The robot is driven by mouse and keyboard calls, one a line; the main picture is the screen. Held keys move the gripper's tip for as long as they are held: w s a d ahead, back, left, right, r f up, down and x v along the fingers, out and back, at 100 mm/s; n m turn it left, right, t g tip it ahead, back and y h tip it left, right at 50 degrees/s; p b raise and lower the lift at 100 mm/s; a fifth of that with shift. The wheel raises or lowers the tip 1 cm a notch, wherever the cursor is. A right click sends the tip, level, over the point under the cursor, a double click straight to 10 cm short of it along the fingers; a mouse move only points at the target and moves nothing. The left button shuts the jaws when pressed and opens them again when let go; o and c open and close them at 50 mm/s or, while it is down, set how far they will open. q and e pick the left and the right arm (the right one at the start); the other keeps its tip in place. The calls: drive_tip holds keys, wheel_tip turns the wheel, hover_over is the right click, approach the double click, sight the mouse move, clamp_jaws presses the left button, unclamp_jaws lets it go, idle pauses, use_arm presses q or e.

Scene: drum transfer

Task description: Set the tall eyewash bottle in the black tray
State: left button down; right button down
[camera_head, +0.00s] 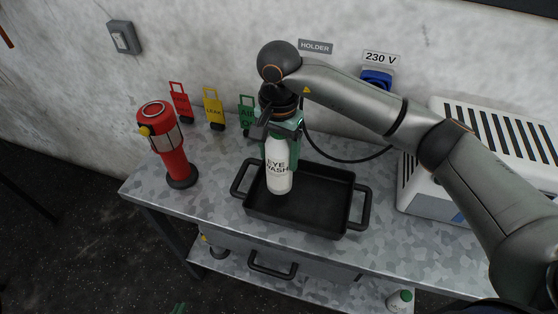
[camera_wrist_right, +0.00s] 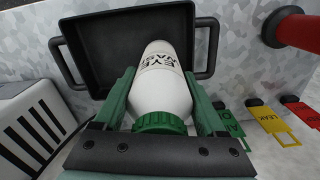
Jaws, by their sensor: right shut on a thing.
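The tall white eyewash bottle (camera_head: 279,170), with a green cap (camera_wrist_right: 160,123), is held upright or nearly so over the left part of the black tray (camera_head: 312,229). My right gripper (camera_head: 283,132) is shut on its upper part from above, with green fingers on both sides in the right wrist view. The bottle's base lies within the tray's outline; I cannot tell whether it touches the tray floor. The tray otherwise looks empty. Only a small green tip of my left gripper (camera_head: 178,309) shows at the bottom edge of the head view.
A red lamp (camera_head: 175,155) stands left of the tray. Red, yellow and green tags (camera_head: 213,108) stand along the wall. A white slotted box (camera_head: 420,190) is at the right. A green-capped bottle (camera_head: 401,300) is on the lower shelf.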

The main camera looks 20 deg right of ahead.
sight(279, 164)
drive_tip(key=shift+w+f+p, duration=0.2)
drive_tip(key=shift+f+p, duration=0.2)
drive_tip(key=shift+f, duration=1.35)
drive_tip(key=shift+f, duration=0.2)
unclamp_jaws()
drive_tip(key=shift+d, duration=0.1)
wheel_tip(279, 164, up, 12)
drive_tip(key=shift+r+b, duration=0.2)
drive_tip(key=shift+b, duration=0.5)
